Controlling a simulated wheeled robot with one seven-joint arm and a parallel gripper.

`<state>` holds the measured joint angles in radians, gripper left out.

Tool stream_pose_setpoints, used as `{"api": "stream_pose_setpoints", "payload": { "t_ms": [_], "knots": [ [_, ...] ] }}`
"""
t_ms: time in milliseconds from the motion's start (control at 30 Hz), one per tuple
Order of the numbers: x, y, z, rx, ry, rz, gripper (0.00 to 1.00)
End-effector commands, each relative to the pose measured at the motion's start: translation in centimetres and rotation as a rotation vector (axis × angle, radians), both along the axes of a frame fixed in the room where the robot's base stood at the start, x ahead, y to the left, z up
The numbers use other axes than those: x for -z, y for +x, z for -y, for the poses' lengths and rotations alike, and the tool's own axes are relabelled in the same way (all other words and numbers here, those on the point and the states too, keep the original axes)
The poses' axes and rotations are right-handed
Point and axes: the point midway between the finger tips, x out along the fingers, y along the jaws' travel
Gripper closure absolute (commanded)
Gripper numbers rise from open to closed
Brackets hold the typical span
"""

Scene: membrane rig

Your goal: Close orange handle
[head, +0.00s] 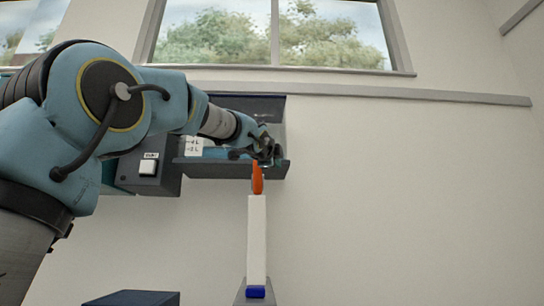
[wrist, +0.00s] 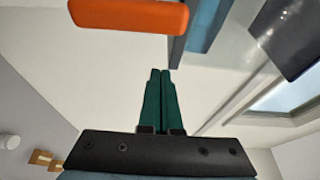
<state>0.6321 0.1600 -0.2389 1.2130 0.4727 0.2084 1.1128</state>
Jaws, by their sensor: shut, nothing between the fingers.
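The orange handle (head: 257,178) stands upright at the top end of a white column (head: 257,240) in the head view. In the wrist view the orange handle (wrist: 130,14) lies across the top edge, beyond the fingertips and a little to their left. My gripper (wrist: 158,72) has its two green fingers pressed together, with nothing between them. A gap shows between the fingertips and the handle, so they look apart. In the head view my gripper (head: 268,156) is small and dark, just above the handle, and its fingers are hard to make out.
A blue piece (head: 256,292) sits at the column's lower end. The wall right of the column is clear.

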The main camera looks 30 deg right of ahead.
Motion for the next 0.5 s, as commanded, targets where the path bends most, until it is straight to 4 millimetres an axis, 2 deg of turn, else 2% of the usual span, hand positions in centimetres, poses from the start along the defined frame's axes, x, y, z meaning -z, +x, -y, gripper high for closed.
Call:
{"api": "stream_pose_setpoints", "payload": {
  "t_ms": [67,300,500],
  "knots": [
    [-0.1,1.0,1.0,0.000,0.002,-0.001,1.00],
    [-0.3,1.9,-1.3,-0.005,0.001,0.000,1.00],
    [-0.1,2.3,-2.2,-0.002,0.001,-0.002,1.00]
  ]
}}
